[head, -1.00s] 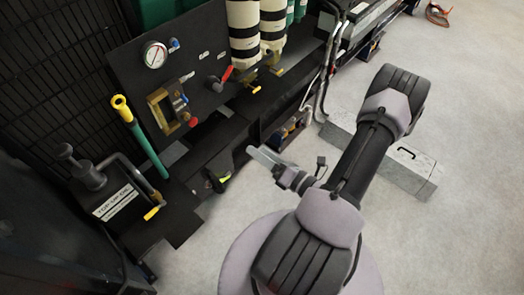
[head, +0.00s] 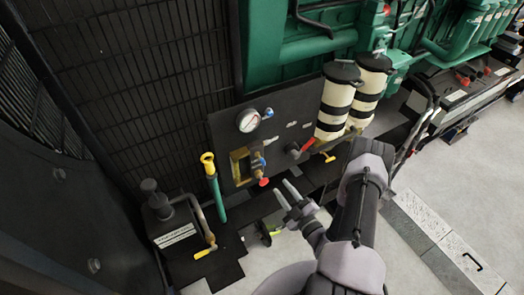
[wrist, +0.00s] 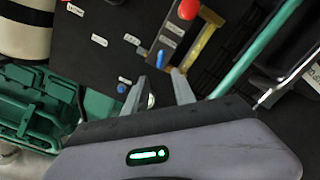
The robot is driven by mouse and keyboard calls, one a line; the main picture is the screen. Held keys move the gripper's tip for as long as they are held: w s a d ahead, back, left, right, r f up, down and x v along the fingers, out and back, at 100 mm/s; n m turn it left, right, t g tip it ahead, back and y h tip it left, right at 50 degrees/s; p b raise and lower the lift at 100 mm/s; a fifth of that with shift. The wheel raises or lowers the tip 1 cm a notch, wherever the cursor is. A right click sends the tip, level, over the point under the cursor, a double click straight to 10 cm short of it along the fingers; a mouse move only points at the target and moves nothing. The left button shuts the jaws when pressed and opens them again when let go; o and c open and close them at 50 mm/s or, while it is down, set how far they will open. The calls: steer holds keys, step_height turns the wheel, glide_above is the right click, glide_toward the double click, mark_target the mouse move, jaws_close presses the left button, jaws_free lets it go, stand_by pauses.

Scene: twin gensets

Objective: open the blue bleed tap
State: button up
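Two small blue parts show on the black panel (head: 222,138); I cannot tell for sure which is the bleed tap. One is a blue knob (head: 268,112) just right of the white dial gauge (head: 248,121). The other is a blue handle (head: 258,160) at the brass frame (head: 238,166), above a red knob (head: 264,182). In the wrist view the blue handle (wrist: 160,58) lies beyond the fingertips, and a blue knob (wrist: 121,88) lies left of them. My gripper (head: 283,188) is open and empty, apart from the panel, right of the red knob.
A red-handled lever (head: 307,145) and two cream-and-black filters (head: 338,100) sit right of the gauge. A green pipe with a yellow top (head: 209,160) stands left of the panel. A black pump unit (head: 165,220) is at lower left. A grey box (head: 440,240) lies on the floor.

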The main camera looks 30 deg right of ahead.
mark_target(264, 163)
steer(key=w, duration=0.5)
steer(key=w+b, duration=0.1)
steer(key=w, duration=0.9)
steer(key=shift+w+a+b, duration=0.1)
steer(key=shift+a+b, duration=0.3)
